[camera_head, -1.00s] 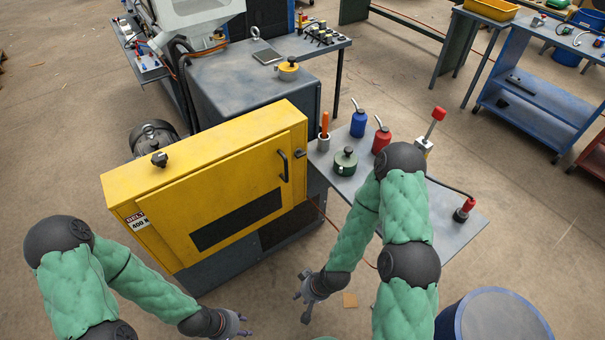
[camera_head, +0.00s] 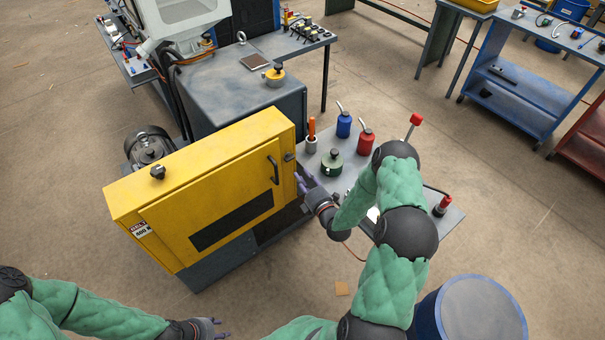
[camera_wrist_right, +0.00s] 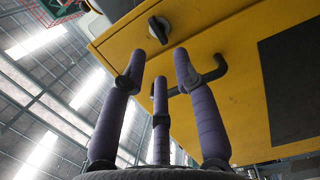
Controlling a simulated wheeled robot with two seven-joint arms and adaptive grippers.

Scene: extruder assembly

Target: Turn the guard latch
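The yellow guard (camera_head: 205,160) is a box with a closed door and a black bar handle (camera_head: 274,169). The guard latch (camera_head: 290,157) is a small dark knob on the frame beside the handle. In the right wrist view the latch (camera_wrist_right: 158,29) is ahead of the fingers, with the handle (camera_wrist_right: 212,76) below right of it. My right gripper (camera_head: 302,182) is at the guard's right edge, just below the latch. Its purple fingers (camera_wrist_right: 160,75) are spread and empty, apart from the latch. My left gripper (camera_head: 220,328) is low at the bottom edge, fingers apart and empty.
A grey side table (camera_head: 352,165) holds a green pot (camera_head: 332,162), a blue bottle (camera_head: 343,126), a red bottle (camera_head: 365,141) and a red-topped lever (camera_head: 415,121). My right forearm passes over it. A blue drum (camera_head: 470,312) stands at lower right.

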